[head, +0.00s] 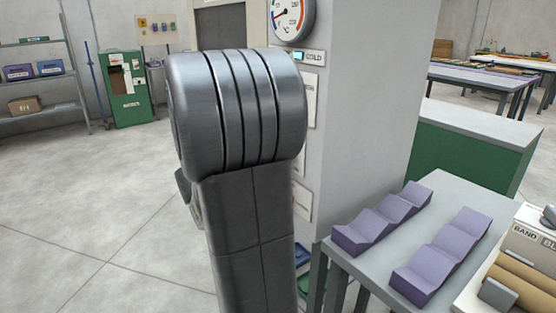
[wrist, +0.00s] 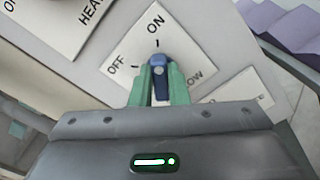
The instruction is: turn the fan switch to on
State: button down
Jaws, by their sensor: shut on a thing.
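The switch with a blue knob (wrist: 158,61) sits on a white plate (wrist: 124,52) in the wrist view. The plate is marked OFF and ON, and a partly hidden word ends in "OW". The knob's upper end appears to point toward the ON mark. My gripper (wrist: 159,77) has green fingers on both sides of the knob and is shut on it. In the head view my arm covers the switch and gripper.
A plate reading HEAT (wrist: 78,22) lies at upper left in the wrist view. In the head view, a dial gauge (head: 292,16) and a COLD display (head: 308,56) are on the grey cabinet (head: 370,110). A table (head: 440,190) with purple wavy blocks (head: 383,219) stands right.

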dwell(0.3)
jog(key=c, duration=1.4)
grip_release()
jog(key=p+v, duration=0.1)
jog(key=v, duration=1.3)
jog(key=shift+w+d, duration=0.1)
jog(key=shift+d, duration=0.05)
jog(key=b+x, duration=0.1)
jog(key=x, duration=1.2)
jog(key=shift+w+d, duration=0.2)
jog(key=shift+d, duration=0.05)
jog(key=shift+a, duration=0.1)
